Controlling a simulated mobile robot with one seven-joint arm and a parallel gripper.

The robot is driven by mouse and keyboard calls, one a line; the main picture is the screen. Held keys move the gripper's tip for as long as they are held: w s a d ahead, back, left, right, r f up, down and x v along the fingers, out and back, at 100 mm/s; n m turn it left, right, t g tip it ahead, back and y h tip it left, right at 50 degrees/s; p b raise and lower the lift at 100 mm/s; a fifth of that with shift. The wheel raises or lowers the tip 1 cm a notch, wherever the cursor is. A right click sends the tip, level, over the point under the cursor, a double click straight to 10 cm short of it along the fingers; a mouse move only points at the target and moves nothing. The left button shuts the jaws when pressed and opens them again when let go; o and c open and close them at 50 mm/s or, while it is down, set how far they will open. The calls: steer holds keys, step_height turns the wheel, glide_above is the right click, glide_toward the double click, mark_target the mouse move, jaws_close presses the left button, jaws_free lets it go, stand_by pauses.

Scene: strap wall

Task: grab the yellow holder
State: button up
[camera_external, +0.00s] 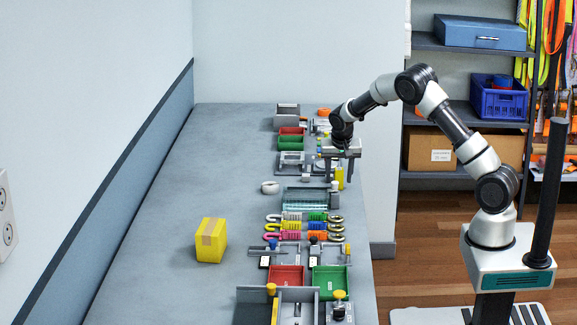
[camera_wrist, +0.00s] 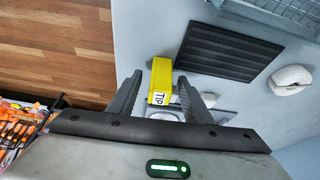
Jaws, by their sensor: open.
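The yellow holder (camera_wrist: 160,82) is a narrow upright-looking block with a white label reading "TIP" in the wrist view. It lies between the two fingers of my gripper (camera_wrist: 159,79), with a gap visible on either side. In the external view the yellow holder (camera_external: 339,178) shows as a small yellow piece near the bench's right edge, just below my gripper (camera_external: 340,172). My gripper is open and points down at it. The holder's lower part is hard to make out.
A black ribbed mat (camera_wrist: 225,50) and a white rounded item (camera_wrist: 291,79) lie beside the holder. A glassy tray (camera_external: 306,197), coloured coiled straps (camera_external: 300,226) and red and green bins (camera_external: 330,281) line the bench. A yellow taped box (camera_external: 211,241) stands apart, with bare bench around it.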

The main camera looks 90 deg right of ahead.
steer(key=shift+c, duration=0.4)
jaws_close()
steer(key=shift+r, duration=0.15)
